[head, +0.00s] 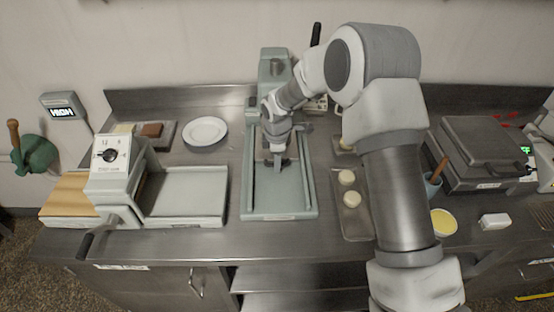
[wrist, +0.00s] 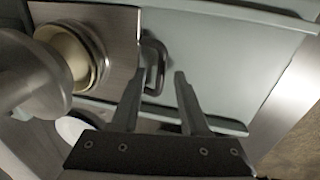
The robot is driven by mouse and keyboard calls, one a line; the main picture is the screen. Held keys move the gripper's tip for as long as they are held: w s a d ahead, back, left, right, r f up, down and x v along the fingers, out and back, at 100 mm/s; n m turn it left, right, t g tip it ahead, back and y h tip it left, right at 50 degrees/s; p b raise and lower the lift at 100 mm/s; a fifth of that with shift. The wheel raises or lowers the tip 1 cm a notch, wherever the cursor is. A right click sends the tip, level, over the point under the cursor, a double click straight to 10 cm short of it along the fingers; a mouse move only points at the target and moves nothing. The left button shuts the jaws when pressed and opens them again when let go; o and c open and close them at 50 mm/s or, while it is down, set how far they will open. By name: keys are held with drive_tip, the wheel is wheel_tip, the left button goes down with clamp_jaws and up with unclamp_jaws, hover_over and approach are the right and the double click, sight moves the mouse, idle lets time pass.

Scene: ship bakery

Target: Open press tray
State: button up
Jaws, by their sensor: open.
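The press (head: 280,213) is a pale green machine with a long flat base in the middle of the counter; its base also shows in the wrist view (wrist: 235,50). The press tray (wrist: 115,22) is a flat steel plate on that base, with a round cream-and-metal part above it. A dark U-shaped handle (wrist: 152,50) stands at the tray's edge. My gripper (wrist: 160,74) is open, its two dark fingertips close to the handle, one on either side of its lower end. I cannot tell whether they touch it. In the head view my gripper (head: 279,161) is over the press base and hides most of the tray.
Left of the press are a dough sheeter (head: 185,195) with a dial and a white plate (head: 205,132). To the right are a tray with dough balls (head: 352,215), a yellow bowl (head: 443,222) and a dark flat grill (head: 480,145). The counter's front strip is clear.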

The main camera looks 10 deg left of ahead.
drive_tip(key=shift+c, duration=0.2)
clamp_jaws()
idle(1.2)
